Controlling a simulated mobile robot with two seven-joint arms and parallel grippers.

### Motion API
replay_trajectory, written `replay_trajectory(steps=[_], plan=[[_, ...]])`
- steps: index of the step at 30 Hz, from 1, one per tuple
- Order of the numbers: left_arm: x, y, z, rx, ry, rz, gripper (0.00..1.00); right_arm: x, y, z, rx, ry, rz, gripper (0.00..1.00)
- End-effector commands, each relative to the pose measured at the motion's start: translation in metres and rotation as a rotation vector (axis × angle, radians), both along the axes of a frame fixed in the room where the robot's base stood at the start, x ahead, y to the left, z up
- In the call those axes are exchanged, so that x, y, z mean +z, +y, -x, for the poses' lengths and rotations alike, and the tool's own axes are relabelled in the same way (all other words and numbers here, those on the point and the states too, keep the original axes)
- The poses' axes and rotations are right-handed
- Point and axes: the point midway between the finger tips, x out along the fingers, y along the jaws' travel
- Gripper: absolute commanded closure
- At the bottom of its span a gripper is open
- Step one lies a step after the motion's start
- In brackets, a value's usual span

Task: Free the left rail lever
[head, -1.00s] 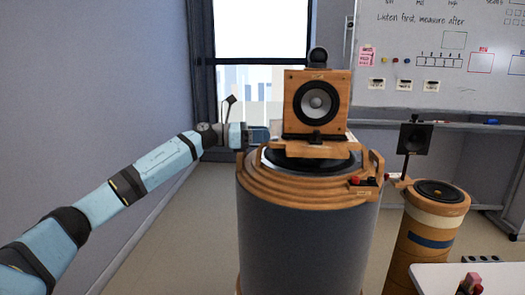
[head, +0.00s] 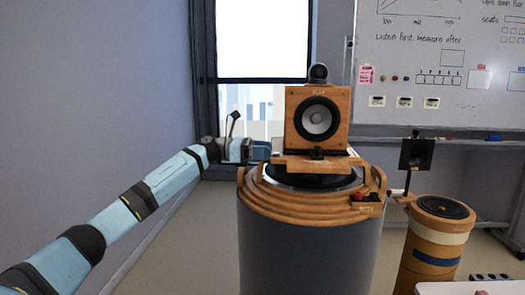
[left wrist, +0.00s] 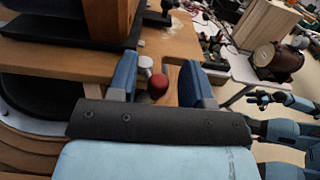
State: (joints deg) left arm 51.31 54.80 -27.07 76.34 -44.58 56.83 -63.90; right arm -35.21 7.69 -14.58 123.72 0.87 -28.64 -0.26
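A wooden speaker (head: 303,135) with a round cone stands on a wooden platform (head: 328,163) atop a large dark drum (head: 308,240) with a stepped wooden rim. My left gripper (head: 262,150) is at the left side of the platform, level with it. In the left wrist view its two blue fingers (left wrist: 159,82) are apart. A small lever with a red knob (left wrist: 158,82) and a pale metal end sits between them, with visible gaps on both sides. The head view does not show this lever. Blue and dark arm parts at the right of the wrist view seem to be my right arm (left wrist: 285,130).
A small black speaker panel (head: 416,154) on a thin stand and a shorter wooden drum (head: 438,230) stand to the right. A red knob (head: 359,195) sits on the large drum's front rim. A wall lies to the left; a whiteboard (head: 450,65) hangs behind.

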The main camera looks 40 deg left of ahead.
Motion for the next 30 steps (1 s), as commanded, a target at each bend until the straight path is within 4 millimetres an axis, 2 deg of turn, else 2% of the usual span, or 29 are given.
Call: replay_trajectory(steps=[11,14,24,30], plan=[[0.001,0.01,0.004,0.008,-0.002,0.0,0.55,-0.001,0.0,0.0,0.001,0.001,0.001,0.57],[0.001,0.023,0.012,0.009,-0.001,-0.001,0.55,-0.002,0.0,0.0,0.001,0.001,0.001,0.57],[0.0,0.086,0.053,0.007,0.001,-0.002,0.55,-0.003,0.0,0.0,0.0,-0.004,-0.004,0.57],[0.001,0.11,0.069,0.005,-0.001,-0.001,0.55,-0.003,0.001,-0.001,0.001,-0.005,-0.006,0.57]])
